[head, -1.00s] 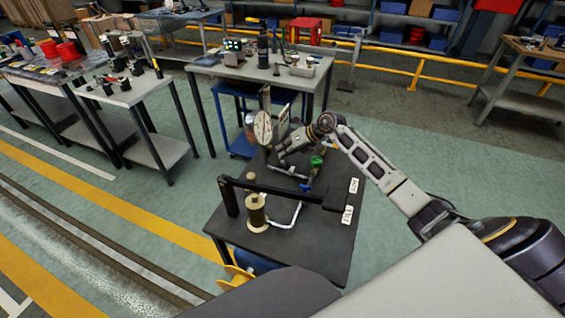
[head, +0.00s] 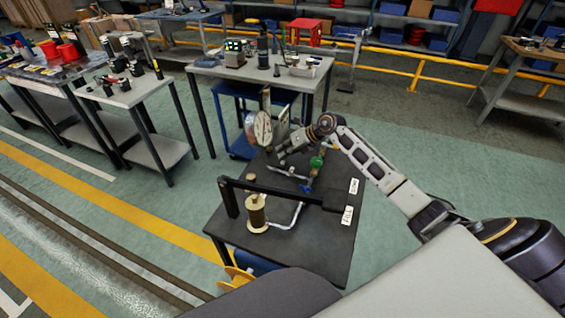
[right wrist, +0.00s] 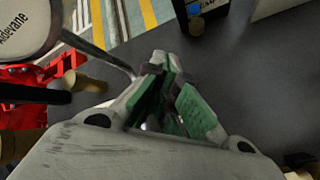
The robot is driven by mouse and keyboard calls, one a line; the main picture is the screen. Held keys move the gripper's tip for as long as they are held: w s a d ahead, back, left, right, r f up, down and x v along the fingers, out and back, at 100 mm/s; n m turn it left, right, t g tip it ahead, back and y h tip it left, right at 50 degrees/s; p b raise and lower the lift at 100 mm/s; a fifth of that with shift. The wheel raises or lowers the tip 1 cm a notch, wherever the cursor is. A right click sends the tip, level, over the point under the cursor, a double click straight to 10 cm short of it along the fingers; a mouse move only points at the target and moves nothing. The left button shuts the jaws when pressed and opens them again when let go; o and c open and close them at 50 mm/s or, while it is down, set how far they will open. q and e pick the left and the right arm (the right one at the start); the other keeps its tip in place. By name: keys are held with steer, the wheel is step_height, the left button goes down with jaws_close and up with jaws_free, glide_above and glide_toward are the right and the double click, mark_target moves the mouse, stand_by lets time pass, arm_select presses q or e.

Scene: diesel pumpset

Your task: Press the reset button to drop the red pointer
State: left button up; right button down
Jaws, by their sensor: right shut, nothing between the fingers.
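A round pale dial gauge (head: 263,128) stands upright at the far end of the dark table; it also shows cut off in the right wrist view (right wrist: 22,28), with lettering on its face. I cannot make out the red pointer or clearly identify the reset button. My right gripper (head: 281,157) is just right of the gauge, above the table. In the right wrist view its green-padded fingers (right wrist: 163,82) are shut and empty. A dark block (right wrist: 212,14) with a blue part and white lettering is beyond the fingertips. My left gripper is not in view.
A grey bench (head: 210,70) with equipment stands behind. Its front right is bare.

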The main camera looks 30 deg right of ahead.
steer(key=shift+f+b, duration=0.4)
steer(key=shift+f, duration=0.55)
stand_by(1.5)
steer(key=shift+r, duration=0.1)
stand_by(0.4)
steer(key=shift+r+p, duration=0.7)
steer(key=shift+r, duration=0.15)
steer(key=shift+r+p, duration=1.8)
steer(key=shift+r, duration=0.75)
steer(key=shift+d+f, duration=0.1)
